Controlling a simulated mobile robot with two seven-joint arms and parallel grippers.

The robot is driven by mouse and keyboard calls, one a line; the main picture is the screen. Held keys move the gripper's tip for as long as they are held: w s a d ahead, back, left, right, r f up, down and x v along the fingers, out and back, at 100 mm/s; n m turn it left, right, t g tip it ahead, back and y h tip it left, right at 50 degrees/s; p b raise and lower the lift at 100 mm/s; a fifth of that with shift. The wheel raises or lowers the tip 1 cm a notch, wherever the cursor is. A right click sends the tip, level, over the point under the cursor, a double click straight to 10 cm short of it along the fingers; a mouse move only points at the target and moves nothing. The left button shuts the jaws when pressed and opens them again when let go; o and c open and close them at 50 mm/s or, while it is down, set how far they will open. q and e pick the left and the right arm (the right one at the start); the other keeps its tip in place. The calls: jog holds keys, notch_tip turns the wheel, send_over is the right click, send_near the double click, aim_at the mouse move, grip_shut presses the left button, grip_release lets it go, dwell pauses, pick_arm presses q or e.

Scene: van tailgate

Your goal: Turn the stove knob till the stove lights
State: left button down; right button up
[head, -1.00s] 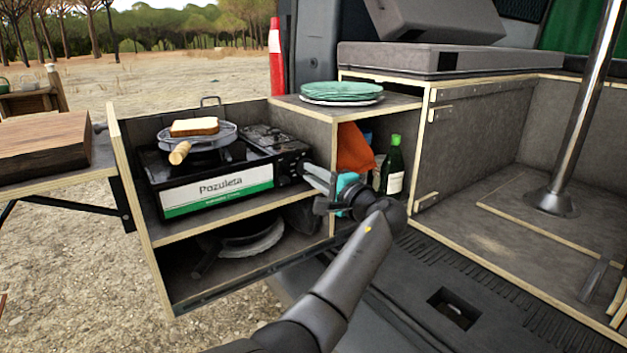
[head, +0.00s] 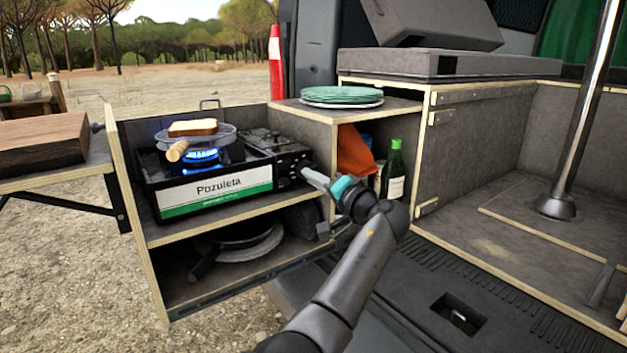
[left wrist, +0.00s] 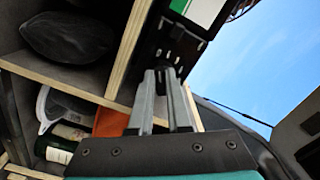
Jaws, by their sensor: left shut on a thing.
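The camping stove (head: 222,188), marked Pozuleta, sits on the upper shelf of the pull-out unit. A blue flame (head: 203,155) burns under the round toaster grill (head: 205,136), which carries a slice of bread (head: 193,127). My left gripper (head: 307,173) is at the right end of the stove's front, where the knob is. Its fingers are shut on the knob, which they mostly hide. In the left wrist view the two fingers (left wrist: 167,84) reach up to the stove's dark control panel (left wrist: 177,48). My right gripper is in neither view.
Green plates (head: 342,95) are stacked on the shelf to the right of the stove. Below them are an orange cloth (head: 354,150) and a green bottle (head: 393,170), close to my left wrist. Pans (head: 245,243) lie on the lower shelf.

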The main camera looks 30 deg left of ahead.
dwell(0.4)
pick_arm(q)
jog(key=c, duration=0.9)
grip_release()
jog(key=shift+o, duration=0.2)
jog(key=shift+d, duration=0.1)
jog(key=p+v, duration=0.5)
jog(key=v, duration=1)
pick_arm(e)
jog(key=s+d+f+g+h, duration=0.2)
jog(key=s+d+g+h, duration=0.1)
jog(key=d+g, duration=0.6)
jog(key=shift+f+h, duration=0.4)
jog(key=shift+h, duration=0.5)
pick_arm(q)
jog(key=shift+f, duration=0.1)
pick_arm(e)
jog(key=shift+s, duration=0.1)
